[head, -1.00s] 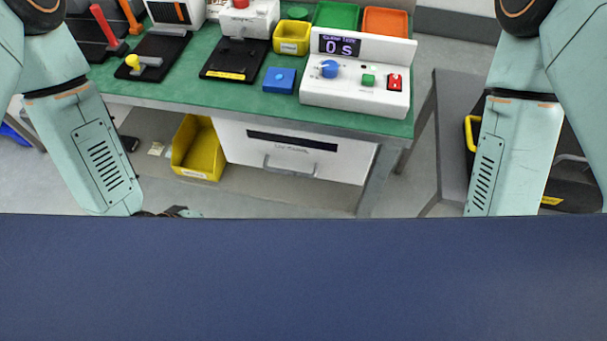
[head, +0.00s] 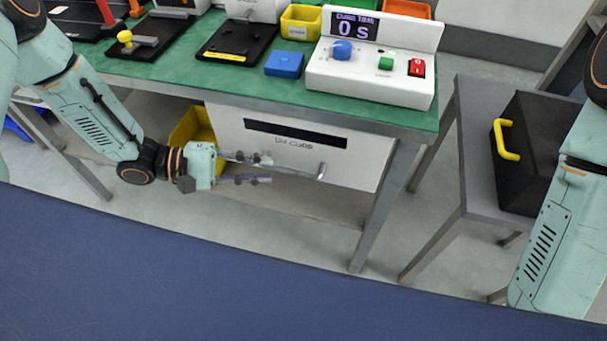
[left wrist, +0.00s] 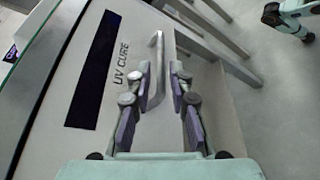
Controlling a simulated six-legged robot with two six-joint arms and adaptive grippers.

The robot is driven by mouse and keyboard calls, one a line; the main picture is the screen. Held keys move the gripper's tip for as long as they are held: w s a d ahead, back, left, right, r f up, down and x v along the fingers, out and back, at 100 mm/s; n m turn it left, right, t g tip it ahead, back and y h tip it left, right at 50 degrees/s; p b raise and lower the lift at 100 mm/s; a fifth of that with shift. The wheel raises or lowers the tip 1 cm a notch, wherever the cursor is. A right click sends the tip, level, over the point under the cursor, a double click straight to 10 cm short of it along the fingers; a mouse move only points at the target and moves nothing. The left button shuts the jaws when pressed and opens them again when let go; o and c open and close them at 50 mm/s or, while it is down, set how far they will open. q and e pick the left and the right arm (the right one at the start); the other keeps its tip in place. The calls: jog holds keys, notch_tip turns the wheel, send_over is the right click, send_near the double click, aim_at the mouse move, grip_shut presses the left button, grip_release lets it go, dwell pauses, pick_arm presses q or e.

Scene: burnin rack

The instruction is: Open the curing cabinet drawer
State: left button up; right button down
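The curing cabinet (head: 355,160) is a white box under the green bench, with a dark strip and a UV CURE label on its front. It also shows in the left wrist view (left wrist: 60,135). Its drawer front looks flush. The metal bar handle (head: 320,171) is partly hidden behind my left gripper (head: 267,170) in the head view. In the left wrist view the handle (left wrist: 157,75) appears between the two parted fingers of my left gripper (left wrist: 162,80). I see no clear contact with the handle. My right gripper is out of view.
On the green bench (head: 260,95) are a timer box (head: 370,88) reading 0 s, a blue block (head: 284,64) and a yellow bin (head: 300,22). Another yellow bin (head: 195,125) sits beside the cabinet. A black case (head: 530,150) rests on a grey table at right.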

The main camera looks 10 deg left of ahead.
aim_at(288, 172)
pick_arm(q)
jog(key=b+x, duration=0.3)
jog(key=x, duration=0.3)
jog(key=shift+f, duration=0.15)
jog(key=shift+x, duration=0.75)
grip_shut()
